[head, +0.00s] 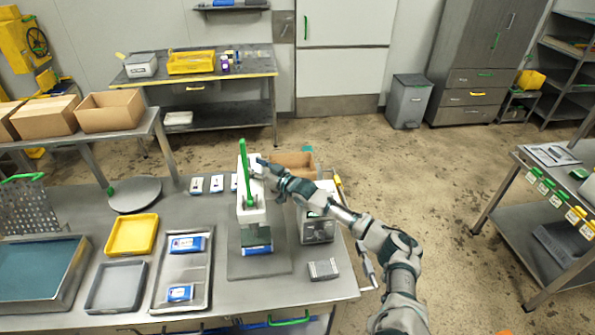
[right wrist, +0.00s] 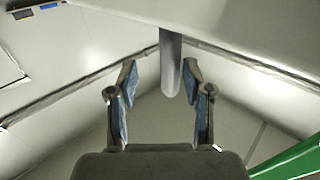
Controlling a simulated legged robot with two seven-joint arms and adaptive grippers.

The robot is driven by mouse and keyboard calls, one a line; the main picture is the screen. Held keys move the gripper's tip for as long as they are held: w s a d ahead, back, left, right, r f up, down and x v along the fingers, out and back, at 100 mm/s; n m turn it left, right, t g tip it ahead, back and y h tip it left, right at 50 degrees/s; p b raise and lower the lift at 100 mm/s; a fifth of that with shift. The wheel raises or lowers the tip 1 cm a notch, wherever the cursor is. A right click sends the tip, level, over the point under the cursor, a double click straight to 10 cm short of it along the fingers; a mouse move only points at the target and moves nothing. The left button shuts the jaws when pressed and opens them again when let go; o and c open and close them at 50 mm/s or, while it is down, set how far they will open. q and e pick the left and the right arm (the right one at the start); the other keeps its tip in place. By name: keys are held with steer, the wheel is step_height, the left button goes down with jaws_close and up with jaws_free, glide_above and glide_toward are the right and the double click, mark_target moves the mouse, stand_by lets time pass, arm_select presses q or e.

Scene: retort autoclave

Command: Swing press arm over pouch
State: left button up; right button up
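The press stands on a grey plate on the bench, with a white arm (head: 252,212) and a tall green lever (head: 243,170). A blue-and-white pouch (head: 257,250) shows partly at the foot of the press, under the arm's near end. My right gripper (head: 258,163) is at the far end of the white arm. In the right wrist view, its fingers (right wrist: 164,95) are open around a grey rounded peg (right wrist: 171,75), with gaps on both sides. The green lever (right wrist: 290,155) shows at the lower right there. My left gripper is not in view.
Left of the press are a metal tray (head: 207,285) with two blue-and-white pouches, a yellow tray (head: 132,235) and a grey tray (head: 117,287). A grey device (head: 318,230) and a small ribbed block (head: 324,269) stand right. A cardboard box (head: 296,163) is behind.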

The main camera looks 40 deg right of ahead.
steer(key=shift+s+d+f, duration=0.15)
steer(key=shift+s+d, duration=0.25)
steer(key=shift+d, duration=0.15)
steer(key=s+d+p, duration=0.2)
steer(key=s+d, duration=0.6)
steer(key=s, duration=0.3)
steer(key=shift+s+r, duration=0.2)
steer(key=shift+d, duration=0.15)
